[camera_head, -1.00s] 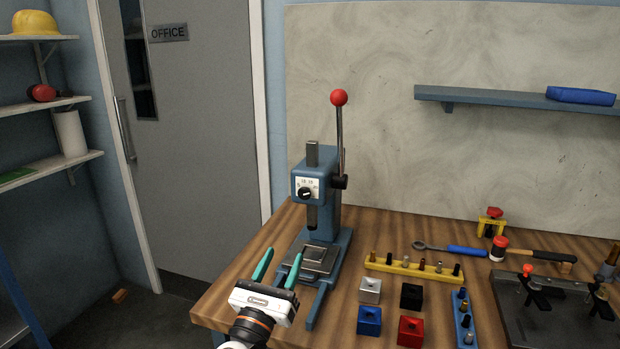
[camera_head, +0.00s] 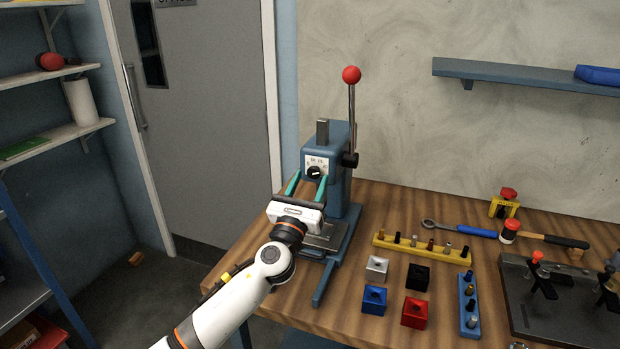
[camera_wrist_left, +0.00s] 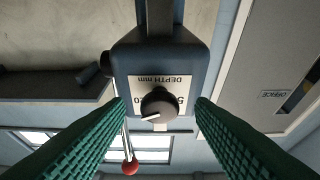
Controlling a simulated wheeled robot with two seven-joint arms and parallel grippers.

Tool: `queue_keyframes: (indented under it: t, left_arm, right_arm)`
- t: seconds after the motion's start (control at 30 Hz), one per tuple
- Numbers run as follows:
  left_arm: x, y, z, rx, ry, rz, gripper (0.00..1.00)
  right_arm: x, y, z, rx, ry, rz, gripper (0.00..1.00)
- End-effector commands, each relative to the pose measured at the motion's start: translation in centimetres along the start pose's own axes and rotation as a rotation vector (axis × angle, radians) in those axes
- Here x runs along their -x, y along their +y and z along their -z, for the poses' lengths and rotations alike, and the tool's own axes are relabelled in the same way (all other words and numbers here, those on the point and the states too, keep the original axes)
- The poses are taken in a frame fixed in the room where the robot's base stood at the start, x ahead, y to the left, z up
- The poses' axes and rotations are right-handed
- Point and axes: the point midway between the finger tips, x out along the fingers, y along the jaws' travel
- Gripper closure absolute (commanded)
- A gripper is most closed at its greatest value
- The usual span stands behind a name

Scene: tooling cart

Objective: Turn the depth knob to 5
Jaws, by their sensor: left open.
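The black depth knob (camera_head: 314,172) sits on a white dial plate on the front of the blue press (camera_head: 338,180). In the left wrist view the knob (camera_wrist_left: 159,103) shows a white pointer line, and the plate above it reads "DEPTH mm" upside down. My left gripper (camera_head: 307,186) is open, its green fingers pointing at the dial. In the left wrist view the fingers (camera_wrist_left: 160,115) stand on both sides of the knob with gaps, apart from it. Whether the fingertips reach as deep as the knob is unclear. My right gripper is not in view.
The press lever with its red ball (camera_head: 351,75) rises at the right of the press. A yellow pin rack (camera_head: 425,250), coloured blocks (camera_head: 414,312) and a blue rack (camera_head: 468,304) lie to the right on the wooden table (camera_head: 350,315).

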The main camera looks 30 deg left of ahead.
Motion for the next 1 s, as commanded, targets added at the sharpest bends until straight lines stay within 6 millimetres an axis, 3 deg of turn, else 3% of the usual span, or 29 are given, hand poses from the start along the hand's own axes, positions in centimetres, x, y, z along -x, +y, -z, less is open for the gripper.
queue_keyframes:
  t: [0.37, 0.63, 1.0]
  left_arm:
    - [-0.64, 0.03, -0.03, 0.001, -0.001, 0.000, 0.50]
    - [-0.63, 0.03, -0.01, 0.001, 0.000, 0.000, 0.93]
    - [-0.62, 0.14, -0.01, 0.059, 0.000, 0.022, 0.94]
  right_arm:
    - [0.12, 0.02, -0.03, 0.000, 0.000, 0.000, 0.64]
    - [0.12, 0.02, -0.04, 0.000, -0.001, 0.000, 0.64]
    - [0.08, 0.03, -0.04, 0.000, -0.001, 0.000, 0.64]
